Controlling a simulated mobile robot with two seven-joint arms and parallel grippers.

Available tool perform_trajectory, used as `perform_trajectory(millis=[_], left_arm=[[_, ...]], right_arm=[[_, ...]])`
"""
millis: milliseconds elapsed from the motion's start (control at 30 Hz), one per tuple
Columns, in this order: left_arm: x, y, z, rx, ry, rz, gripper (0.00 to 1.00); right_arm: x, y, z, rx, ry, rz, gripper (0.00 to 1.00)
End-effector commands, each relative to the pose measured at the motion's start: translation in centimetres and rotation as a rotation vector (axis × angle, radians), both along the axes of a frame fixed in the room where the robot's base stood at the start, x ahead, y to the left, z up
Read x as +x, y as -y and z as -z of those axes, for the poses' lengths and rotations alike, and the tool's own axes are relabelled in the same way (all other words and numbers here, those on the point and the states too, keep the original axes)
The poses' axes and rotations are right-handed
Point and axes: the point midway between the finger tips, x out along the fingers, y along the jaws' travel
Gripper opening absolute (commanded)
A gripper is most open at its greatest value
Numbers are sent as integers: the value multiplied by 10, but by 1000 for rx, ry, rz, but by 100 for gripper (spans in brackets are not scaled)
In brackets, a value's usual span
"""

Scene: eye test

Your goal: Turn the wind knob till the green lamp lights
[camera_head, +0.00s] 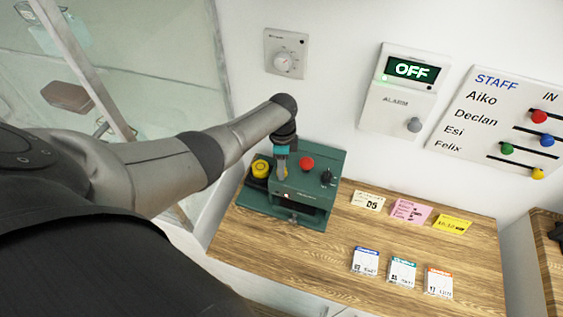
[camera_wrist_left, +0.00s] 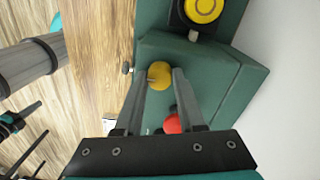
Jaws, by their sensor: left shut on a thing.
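A green box (camera_head: 335,160) stands on the wooden table, with a yellow button (camera_head: 261,168) in a black mount, a red button (camera_head: 306,163) and a black switch (camera_head: 327,177). My left gripper (camera_head: 281,172) reaches down onto its top. In the left wrist view the gripper (camera_wrist_left: 160,78) is shut on a yellow knob (camera_wrist_left: 159,72). The red button (camera_wrist_left: 172,124) shows between the fingers, nearer the palm. A small pale spot (camera_head: 287,196) is on the box front; I cannot tell whether it is a lamp. No lit green lamp is visible on the box.
A dial panel (camera_head: 285,53), an alarm panel (camera_head: 397,112) with an "OFF" display (camera_head: 412,69), and a staff board (camera_head: 500,125) are on the wall. Several cards, such as a pink one (camera_head: 410,211), lie on the table (camera_head: 330,255) right of the box.

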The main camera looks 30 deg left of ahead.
Motion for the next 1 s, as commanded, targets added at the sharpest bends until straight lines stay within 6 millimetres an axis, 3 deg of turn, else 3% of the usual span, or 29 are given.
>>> perform_trajectory(millis=[1000], left_arm=[[0,0,1,0,-2,966,0]], right_arm=[[0,0,19,0,0,1,0]])
